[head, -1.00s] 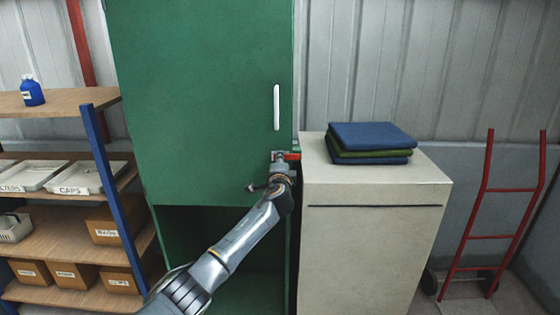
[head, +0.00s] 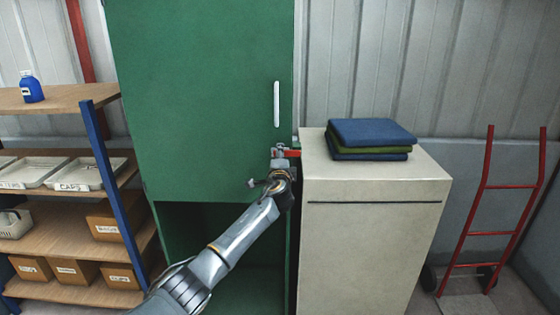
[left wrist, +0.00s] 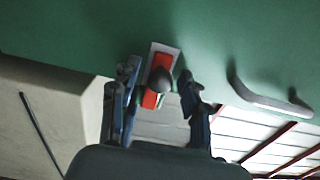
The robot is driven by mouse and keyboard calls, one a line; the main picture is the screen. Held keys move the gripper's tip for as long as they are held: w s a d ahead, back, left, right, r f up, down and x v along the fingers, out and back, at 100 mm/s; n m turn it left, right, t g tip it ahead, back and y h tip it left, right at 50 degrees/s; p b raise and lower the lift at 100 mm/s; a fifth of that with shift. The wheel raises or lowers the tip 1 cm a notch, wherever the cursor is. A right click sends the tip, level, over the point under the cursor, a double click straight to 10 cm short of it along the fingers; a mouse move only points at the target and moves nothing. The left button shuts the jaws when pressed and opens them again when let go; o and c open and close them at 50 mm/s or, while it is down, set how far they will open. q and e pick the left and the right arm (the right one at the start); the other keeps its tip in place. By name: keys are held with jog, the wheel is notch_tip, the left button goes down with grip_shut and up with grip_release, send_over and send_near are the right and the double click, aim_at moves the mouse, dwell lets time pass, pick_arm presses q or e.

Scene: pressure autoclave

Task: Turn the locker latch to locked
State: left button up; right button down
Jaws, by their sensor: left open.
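The green locker (head: 200,90) has its upper door shut, with a white vertical handle (head: 276,105). The red latch (head: 293,153) sits below the handle at the door's right edge, lying roughly level and pointing right. In the left wrist view the latch (left wrist: 152,99) shows as a red bar on a pale plate with a dark round knob. My left gripper (head: 279,154) is at the latch and hides part of it. Its fingers (left wrist: 160,88) are open, one on each side of the latch; I cannot tell whether they touch it. My right gripper is not in view.
A cream cabinet (head: 370,240) stands close to the locker's right side, with folded cloths (head: 370,138) on top. A shelf (head: 50,100) with trays and boxes is at left. A red hand truck (head: 490,210) stands at right. The locker's lower part is an open recess.

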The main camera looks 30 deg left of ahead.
pick_arm(q)
jog(key=v, duration=1.2)
dwell(0.3)
jog(key=s+d+f+g+h+b, duration=0.1)
jog(key=s+f+g+h, duration=0.1)
jog(key=f, duration=1.2)
jog(key=s+d+f+g+h, duration=0.1)
jog(key=f+g+h, duration=0.1)
jog(key=f, duration=1.2)
jog(key=s+d+f+n+g+h+b, duration=0.1)
jog(key=s+d+f+g, duration=0.1)
jog(key=s+f, duration=0.65)
jog(key=s+d+f+n+g+h+b, duration=0.15)
jog(key=s+f, duration=0.25)
jog(key=f, duration=0.9)
jog(key=s+d+f+n+g+h, duration=0.1)
jog(key=s+d+f+g, duration=0.1)
jog(key=s+f, duration=0.7)
jog(key=s+d+f+n+g+h, duration=0.1)
jog(key=s+d+f+n, duration=0.15)
jog(key=s+f, duration=0.6)
jog(key=s+d+f+n+g, duration=0.1)
jog(key=s+d+f+g, duration=0.1)
jog(key=s, duration=1.1)
jog(key=s+d+f+n+g+h+b, duration=0.1)
jog(key=s+d+f, duration=0.4)
jog(key=s, duration=0.8)
jog(key=shift+s+n+g, duration=0.25)
jog(key=shift+n+g, duration=0.1)
jog(key=shift+n, duration=0.35)
